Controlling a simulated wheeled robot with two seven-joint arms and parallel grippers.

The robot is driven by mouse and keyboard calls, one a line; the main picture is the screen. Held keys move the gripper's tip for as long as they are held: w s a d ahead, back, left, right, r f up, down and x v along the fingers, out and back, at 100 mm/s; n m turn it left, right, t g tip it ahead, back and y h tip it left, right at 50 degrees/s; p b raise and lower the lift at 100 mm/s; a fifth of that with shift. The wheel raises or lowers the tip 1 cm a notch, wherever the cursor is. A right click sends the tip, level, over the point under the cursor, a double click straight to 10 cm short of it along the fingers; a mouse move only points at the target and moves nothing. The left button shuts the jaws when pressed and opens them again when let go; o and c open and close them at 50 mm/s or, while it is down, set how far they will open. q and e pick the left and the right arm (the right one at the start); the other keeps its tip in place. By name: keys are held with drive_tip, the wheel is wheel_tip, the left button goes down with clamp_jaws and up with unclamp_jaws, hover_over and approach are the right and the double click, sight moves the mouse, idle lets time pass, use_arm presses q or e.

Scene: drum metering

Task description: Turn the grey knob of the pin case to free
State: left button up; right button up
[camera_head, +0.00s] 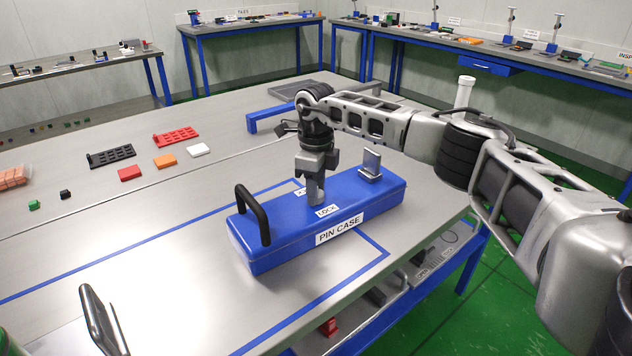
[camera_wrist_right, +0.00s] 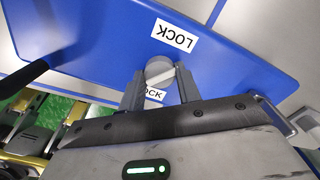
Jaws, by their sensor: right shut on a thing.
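The blue pin case (camera_head: 280,238) lies on the metal table, with a black handle (camera_head: 254,215) at its left end and a "PIN CASE" label on its front. My right gripper (camera_head: 315,192) points down over the case top, shut on the grey knob. In the right wrist view the round grey knob (camera_wrist_right: 158,71), with a pale line across its top, sits between the two fingers (camera_wrist_right: 159,90). A "LOCK" label (camera_wrist_right: 172,36) shows clear of the knob; a second label (camera_wrist_right: 153,94) is partly hidden by the gripper. My left gripper is not in view.
A grey upright latch-like piece (camera_head: 371,163) stands on the case's right end. A black rack (camera_head: 111,156), a red rack (camera_head: 176,136) and small coloured blocks lie left. A grey bar handle (camera_head: 103,320) is at lower left. The table in front of the case is clear.

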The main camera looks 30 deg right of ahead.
drive_tip(key=m, duration=0.2)
drive_tip(key=m+p, duration=0.1)
drive_tip(key=shift+r+m, duration=0.2)
drive_tip(key=shift+m, duration=0.2)
drive_tip(key=m+p, duration=0.1)
drive_tip(key=m, duration=0.2)
drive_tip(key=shift+p, duration=0.4)
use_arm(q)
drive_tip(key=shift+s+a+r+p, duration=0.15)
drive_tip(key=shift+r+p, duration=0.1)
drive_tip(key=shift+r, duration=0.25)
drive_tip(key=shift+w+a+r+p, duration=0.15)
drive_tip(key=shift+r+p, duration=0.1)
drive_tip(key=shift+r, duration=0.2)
use_arm(e)
drive_tip(key=shift+f+m, duration=0.1)
drive_tip(key=shift+m, duration=1.5)
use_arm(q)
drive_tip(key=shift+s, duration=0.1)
use_arm(e)
drive_tip(key=o, duration=1)
use_arm(q)
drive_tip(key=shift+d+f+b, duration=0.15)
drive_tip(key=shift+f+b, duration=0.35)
drive_tip(key=shift+b, duration=0.5)
use_arm(e)
drive_tip(key=shift+r, duration=7.95)
